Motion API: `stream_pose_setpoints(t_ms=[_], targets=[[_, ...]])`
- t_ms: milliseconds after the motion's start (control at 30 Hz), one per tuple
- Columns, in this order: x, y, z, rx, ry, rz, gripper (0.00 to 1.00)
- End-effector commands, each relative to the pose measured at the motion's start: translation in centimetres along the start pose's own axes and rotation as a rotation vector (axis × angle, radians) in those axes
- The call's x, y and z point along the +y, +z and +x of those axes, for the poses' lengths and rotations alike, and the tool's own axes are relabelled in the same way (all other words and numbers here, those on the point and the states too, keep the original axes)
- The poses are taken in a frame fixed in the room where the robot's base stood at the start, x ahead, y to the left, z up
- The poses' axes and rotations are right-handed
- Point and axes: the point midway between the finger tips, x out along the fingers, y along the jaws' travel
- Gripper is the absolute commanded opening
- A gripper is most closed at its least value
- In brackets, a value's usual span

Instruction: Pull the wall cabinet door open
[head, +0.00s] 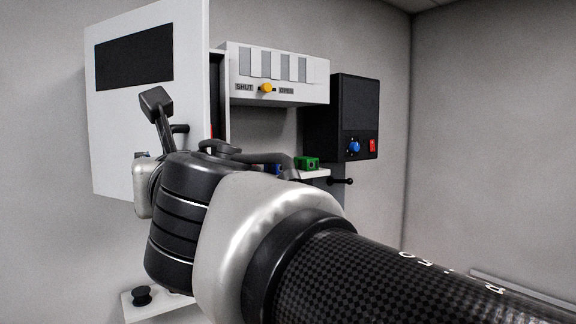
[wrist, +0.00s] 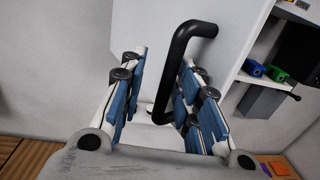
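The white wall cabinet door (head: 125,130), with a dark panel, is at the left in the head view. It appears to stand ajar, with a dark gap (head: 216,85) behind its right edge. The door face (wrist: 235,25) also fills the middle of the wrist view. Its black bar handle (wrist: 178,70) passes between the blue-padded fingers of my gripper (wrist: 162,100). The fingers are wide apart on either side of the bar. The bar is close to the right finger; I cannot tell if they touch. In the head view my wrist hides most of the handle.
Right of the door are a white switch panel (head: 270,90) with a yellow knob and a black box (head: 350,110) with a blue knob and red switch. Below, a shelf carries a green block (head: 307,163). A small ledge with a black knob (head: 141,295) is at the lower left.

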Motion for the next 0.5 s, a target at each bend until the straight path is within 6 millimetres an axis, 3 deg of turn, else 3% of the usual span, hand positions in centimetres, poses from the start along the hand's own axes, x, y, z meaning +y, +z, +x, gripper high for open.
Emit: stream_pose_setpoints(t_ms=[300, 500], targets=[[0.1, 0.1, -0.2, -0.002, 0.002, 0.001, 0.31], [0.1, 0.1, -3.0, -0.003, 0.002, 0.002, 0.31]])
